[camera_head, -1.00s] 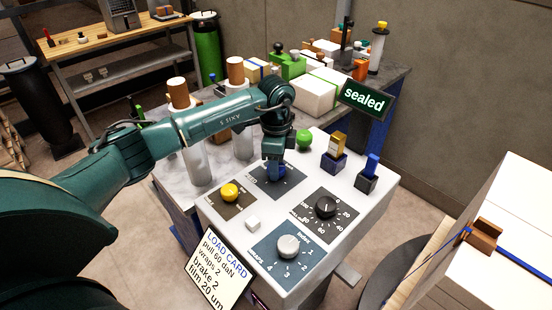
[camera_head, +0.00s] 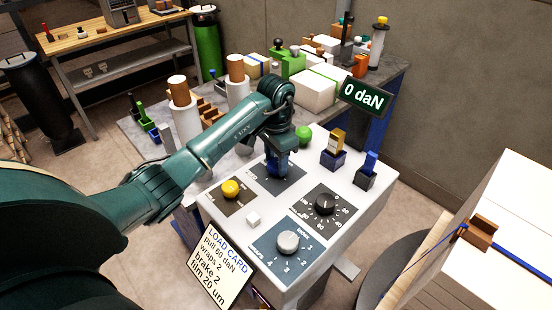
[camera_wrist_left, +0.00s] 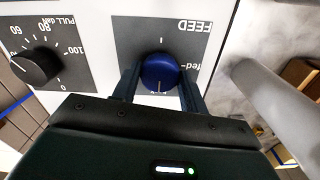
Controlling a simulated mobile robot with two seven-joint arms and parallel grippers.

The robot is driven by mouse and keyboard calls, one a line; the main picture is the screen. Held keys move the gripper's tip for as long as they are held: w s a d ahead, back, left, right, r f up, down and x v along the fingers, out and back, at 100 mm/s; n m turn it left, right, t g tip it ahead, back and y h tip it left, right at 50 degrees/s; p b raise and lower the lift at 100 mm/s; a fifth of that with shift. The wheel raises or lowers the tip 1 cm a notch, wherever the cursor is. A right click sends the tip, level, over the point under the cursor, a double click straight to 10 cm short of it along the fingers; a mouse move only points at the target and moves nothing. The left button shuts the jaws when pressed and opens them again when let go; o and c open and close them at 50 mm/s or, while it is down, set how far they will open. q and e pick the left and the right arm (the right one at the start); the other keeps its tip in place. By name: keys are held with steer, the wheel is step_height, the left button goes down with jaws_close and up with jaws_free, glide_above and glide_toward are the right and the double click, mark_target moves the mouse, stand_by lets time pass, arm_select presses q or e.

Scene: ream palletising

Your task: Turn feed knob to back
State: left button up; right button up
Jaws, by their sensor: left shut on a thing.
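The blue feed knob (camera_wrist_left: 160,70) sits on a dark plate labelled FEED (camera_wrist_left: 125,30), which appears upside down in the left wrist view. A white line on the knob points to the bottom of that view. My left gripper (camera_wrist_left: 160,86) is shut on the knob, one finger on each side. In the head view, the same gripper (camera_head: 279,166) comes down onto the feed plate (camera_head: 293,180) and mostly hides the knob. The right gripper is out of view.
A display (camera_head: 366,95) reads "0 daN". A load card (camera_head: 220,268) leans at the front.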

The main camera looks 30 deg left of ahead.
arm_select(q)
steer(key=shift+r, duration=0.1)
stand_by(0.5)
steer(key=o, duration=1)
